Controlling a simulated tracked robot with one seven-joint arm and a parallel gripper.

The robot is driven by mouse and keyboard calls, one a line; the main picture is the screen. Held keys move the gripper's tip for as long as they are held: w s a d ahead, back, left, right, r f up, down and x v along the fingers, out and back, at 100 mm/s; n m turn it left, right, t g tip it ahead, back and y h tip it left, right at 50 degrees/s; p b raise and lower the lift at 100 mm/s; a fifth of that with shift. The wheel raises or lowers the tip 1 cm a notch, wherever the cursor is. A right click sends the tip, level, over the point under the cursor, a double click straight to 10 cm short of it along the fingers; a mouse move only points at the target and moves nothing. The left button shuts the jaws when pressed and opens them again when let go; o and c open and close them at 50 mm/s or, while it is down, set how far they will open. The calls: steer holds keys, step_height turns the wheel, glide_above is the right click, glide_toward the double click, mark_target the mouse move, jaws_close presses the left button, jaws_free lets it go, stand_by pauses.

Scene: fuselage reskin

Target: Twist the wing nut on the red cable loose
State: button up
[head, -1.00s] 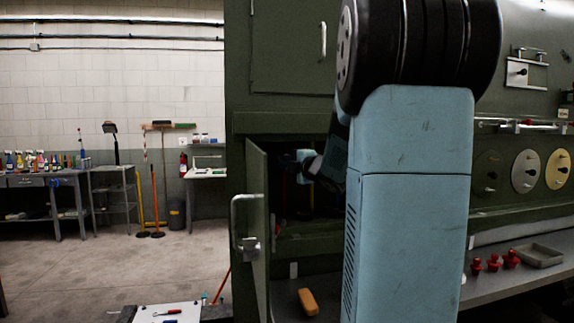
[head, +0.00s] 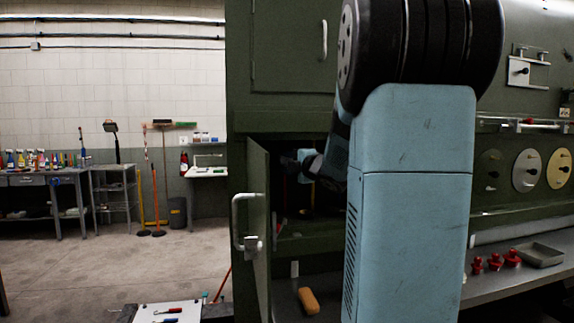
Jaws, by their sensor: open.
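My gripper (head: 291,163) is small and dark in the head view. It reaches into the dark opening of the green cabinet (head: 262,122), to the right of the open door (head: 257,205). Its jaws are open; shadow blurs the fingertips. I cannot make out the red cable or its wing nut in the shadowed compartment. My blue arm covers much of the right side of the opening, so I cannot tell how near the gripper is to the wing nut.
An orange block (head: 308,301) lies on the ledge below the opening. Red knobs (head: 494,262) and a grey tray (head: 539,255) are on the bench at right. A board with tools (head: 168,314) is at lower left. The floor (head: 120,255) at left is clear.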

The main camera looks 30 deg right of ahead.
steer(key=shift+s, duration=0.15)
steer(key=s+d, duration=0.1)
steer(key=s, duration=1.2)
steer(key=shift+s+d, duration=0.25)
steer(key=shift+d, duration=0.05)
